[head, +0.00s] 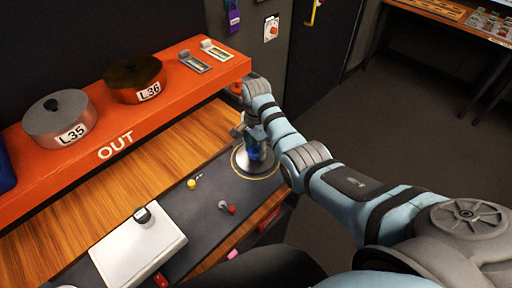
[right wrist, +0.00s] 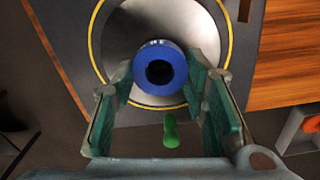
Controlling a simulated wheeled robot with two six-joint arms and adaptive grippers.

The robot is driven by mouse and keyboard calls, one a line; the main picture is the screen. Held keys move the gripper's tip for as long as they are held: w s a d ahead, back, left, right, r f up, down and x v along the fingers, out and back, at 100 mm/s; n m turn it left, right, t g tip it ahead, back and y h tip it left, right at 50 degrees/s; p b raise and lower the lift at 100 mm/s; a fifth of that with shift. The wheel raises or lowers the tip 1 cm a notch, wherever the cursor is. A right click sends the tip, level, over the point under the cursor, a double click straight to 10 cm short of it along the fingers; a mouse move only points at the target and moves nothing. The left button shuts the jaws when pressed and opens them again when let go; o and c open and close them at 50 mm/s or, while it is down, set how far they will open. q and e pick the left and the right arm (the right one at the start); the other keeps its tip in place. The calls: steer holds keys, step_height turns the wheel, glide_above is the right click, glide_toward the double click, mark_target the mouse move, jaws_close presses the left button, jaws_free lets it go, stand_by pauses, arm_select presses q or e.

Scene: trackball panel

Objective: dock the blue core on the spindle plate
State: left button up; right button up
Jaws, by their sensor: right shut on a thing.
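The blue core (right wrist: 160,88) is a blue ring-shaped piece with a dark hole in its middle. In the right wrist view it sits between the two green-padded fingers of my right gripper (right wrist: 162,100), which is shut on it. The spindle plate (right wrist: 120,35) is a round metal disc inside a yellow ring, behind the core. In the head view the plate (head: 240,165) lies at the right end of the dark mat, and my right gripper (head: 252,145) is over it with the core (head: 254,153) partly hidden. I cannot tell whether the core touches the plate. My left gripper does not show.
An orange shelf marked OUT (head: 110,165) holds two round canisters, L35 (head: 60,120) and L36 (head: 135,80). A white box (head: 135,245) stands on the dark mat (head: 190,215), near a small red-tipped lever (head: 229,209) and a yellow knob (head: 192,183). A green piece (right wrist: 171,130) shows below the core.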

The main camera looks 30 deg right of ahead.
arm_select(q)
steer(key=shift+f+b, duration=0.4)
arm_select(e)
steer(key=shift+f, duration=0.65)
steer(key=o, duration=0.8)
steer(key=shift+r, duration=0.1)
